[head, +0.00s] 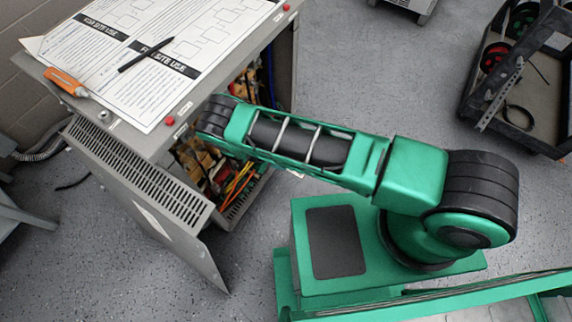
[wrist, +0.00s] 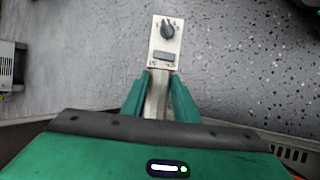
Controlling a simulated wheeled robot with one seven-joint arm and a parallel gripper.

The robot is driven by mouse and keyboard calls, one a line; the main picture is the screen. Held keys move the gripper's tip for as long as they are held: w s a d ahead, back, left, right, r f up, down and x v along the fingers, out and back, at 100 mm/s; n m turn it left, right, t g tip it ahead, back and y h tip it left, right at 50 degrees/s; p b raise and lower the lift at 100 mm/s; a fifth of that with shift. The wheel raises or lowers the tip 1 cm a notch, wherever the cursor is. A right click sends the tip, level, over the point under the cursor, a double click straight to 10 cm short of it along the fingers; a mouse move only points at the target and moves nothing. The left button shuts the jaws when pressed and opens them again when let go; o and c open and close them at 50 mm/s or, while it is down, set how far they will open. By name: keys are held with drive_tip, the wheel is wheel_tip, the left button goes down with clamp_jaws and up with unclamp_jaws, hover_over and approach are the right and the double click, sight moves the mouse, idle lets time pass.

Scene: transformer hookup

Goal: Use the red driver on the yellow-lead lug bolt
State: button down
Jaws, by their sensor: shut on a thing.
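My gripper (wrist: 159,78) shows in the wrist view with both fingers closed on a pale grey, flat piece (wrist: 165,42) that has a dark knob and a grey rectangle on its face. It extends beyond my fingertips over the grey floor. In the head view my arm reaches into the open cabinet, and its gripper end is hidden there. Yellow leads (head: 238,184) show inside the cabinet's lower opening. I cannot make out a lug bolt. No red driver is visible; an orange-handled tool (head: 66,82) lies on the cabinet top.
The grey cabinet (head: 140,175) has a vented side, an open door panel and crowded wiring inside. Printed sheets (head: 150,60) and a black pen (head: 146,54) lie on its top. A dark cart (head: 510,125) with reels stands at upper right. Floor between them is clear.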

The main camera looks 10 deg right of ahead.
drive_tip(key=shift+w+a, duration=1.05)
drive_tip(key=shift+a, duration=0.2)
drive_tip(key=shift+a+r, duration=0.1)
drive_tip(key=shift+a, duration=0.05)
drive_tip(key=shift+w+a, duration=0.75)
drive_tip(key=shift+a, duration=0.1)
idle(2.7)
drive_tip(key=shift+s+d, duration=0.15)
drive_tip(key=shift+d, duration=0.05)
idle(1.4)
drive_tip(key=shift+s+d, duration=0.7)
drive_tip(key=shift+d, duration=0.15)
drive_tip(key=shift+s+d, duration=0.65)
drive_tip(key=shift+d, duration=0.2)
